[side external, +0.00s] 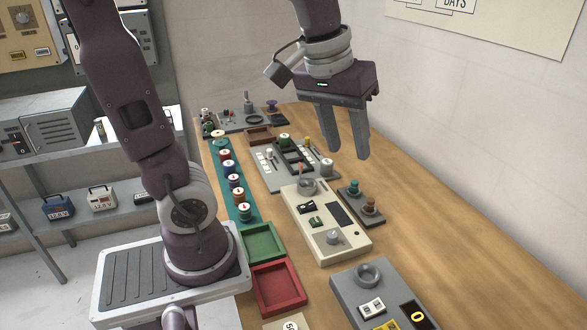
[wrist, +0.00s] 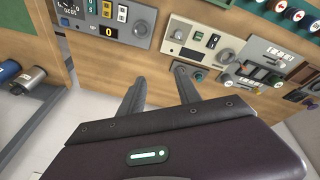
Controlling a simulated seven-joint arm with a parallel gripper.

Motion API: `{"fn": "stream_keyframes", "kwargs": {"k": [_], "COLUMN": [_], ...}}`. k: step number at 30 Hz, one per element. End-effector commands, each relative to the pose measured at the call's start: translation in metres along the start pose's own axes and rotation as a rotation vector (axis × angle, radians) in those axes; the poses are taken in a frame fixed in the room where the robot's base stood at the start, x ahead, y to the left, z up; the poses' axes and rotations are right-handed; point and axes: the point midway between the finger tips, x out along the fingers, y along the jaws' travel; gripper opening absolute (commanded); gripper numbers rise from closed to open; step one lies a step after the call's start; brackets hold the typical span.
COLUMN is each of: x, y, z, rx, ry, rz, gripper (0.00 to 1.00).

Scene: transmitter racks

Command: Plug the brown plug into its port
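The brown plug (side external: 369,204) stands upright in a small dark rack (side external: 362,214) beside the cream panel, nearer the camera than a teal plug (side external: 354,187) in the same rack. The cream panel (side external: 320,247) carries a grey round socket (side external: 306,186) at its far end and a grey knob at its near end. I cannot tell which socket is the brown plug's port. My gripper (side external: 348,154) is open and empty, fingers pointing down, above the table. In the wrist view, my gripper (wrist: 159,76) hangs apart from the panels; the brown plug is not clearly seen there.
A grey panel (side external: 355,284) with a round socket stands in front. Green (side external: 262,258) and red (side external: 280,307) trays and a teal strip (side external: 222,170) of round pieces lie left. Further panels stand behind. The table's right side (side external: 450,230) is bare.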

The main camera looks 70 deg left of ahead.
Motion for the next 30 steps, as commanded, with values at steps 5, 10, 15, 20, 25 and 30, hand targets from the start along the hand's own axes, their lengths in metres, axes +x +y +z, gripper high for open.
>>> {"fn": "stream_keyframes", "kwargs": {"k": [5,10,15,20,25,30], "x": [-0.021,-0.018,-0.017,-0.017,-0.018,-0.018], "y": [-0.018,-0.028,-0.028,-0.028,-0.028,-0.028], "z": [0.086,0.112,0.112,0.112,0.111,0.111], "rx": [0.377,0.508,0.512,0.51,0.509,0.508], "ry": [0.139,0.186,0.186,0.186,0.186,0.186], "rz": [0.047,0.048,0.047,0.048,0.048,0.048], "gripper": [0.4,0.4,0.4,0.4,0.4,0.4]}}
